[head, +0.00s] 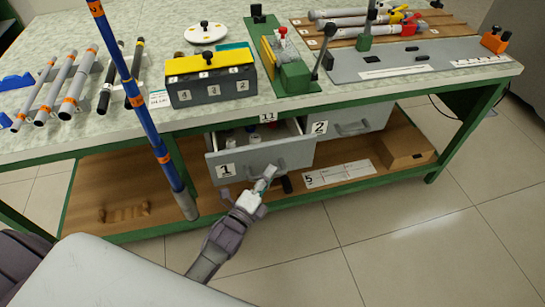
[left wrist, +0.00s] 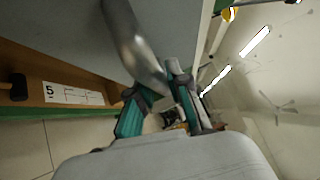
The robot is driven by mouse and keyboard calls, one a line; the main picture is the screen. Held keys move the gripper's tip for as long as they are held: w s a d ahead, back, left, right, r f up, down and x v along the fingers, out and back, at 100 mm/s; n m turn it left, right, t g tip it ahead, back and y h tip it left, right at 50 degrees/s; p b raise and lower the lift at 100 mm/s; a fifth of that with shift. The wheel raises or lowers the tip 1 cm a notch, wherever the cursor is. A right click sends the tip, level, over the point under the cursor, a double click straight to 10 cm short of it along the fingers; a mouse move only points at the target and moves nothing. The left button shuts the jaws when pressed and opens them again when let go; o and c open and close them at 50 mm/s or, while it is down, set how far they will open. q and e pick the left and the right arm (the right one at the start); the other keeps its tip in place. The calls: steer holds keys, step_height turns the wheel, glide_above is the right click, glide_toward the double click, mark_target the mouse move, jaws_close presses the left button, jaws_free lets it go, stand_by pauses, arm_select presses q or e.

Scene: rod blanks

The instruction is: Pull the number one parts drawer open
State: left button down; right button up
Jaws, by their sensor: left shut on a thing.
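The number one parts drawer (head: 290,156) is grey, with a white "1" label on its front. It stands partly open under the table, and small jars show inside it. My left gripper (head: 263,180) is at the drawer front, shut on its metal handle. In the left wrist view, the curved handle (left wrist: 135,45) runs down between the two fingers of my left gripper (left wrist: 160,97). The grey drawer front (left wrist: 70,25) fills the upper left there. The fingers partly hide the handle. My right gripper is not in view.
The number two drawer (head: 372,122) beside it is shut. A blue rod with orange bands (head: 135,95) slants down in front of the table, left of the drawer. A wooden lower shelf (head: 90,180) lies below. The tiled floor (head: 400,225) in front is clear.

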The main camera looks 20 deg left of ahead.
arm_select(q)
steer(key=s+d+p, duration=0.2)
steer(key=s+d, duration=0.4)
steer(key=s, duration=0.3)
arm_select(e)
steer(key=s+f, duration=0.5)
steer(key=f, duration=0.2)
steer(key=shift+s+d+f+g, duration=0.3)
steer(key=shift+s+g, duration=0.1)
arm_select(q)
steer(key=shift+s, duration=0.1)
steer(key=c, duration=1.1)
jaws_free()
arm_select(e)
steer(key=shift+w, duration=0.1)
arm_select(q)
steer(key=v, duration=1.2)
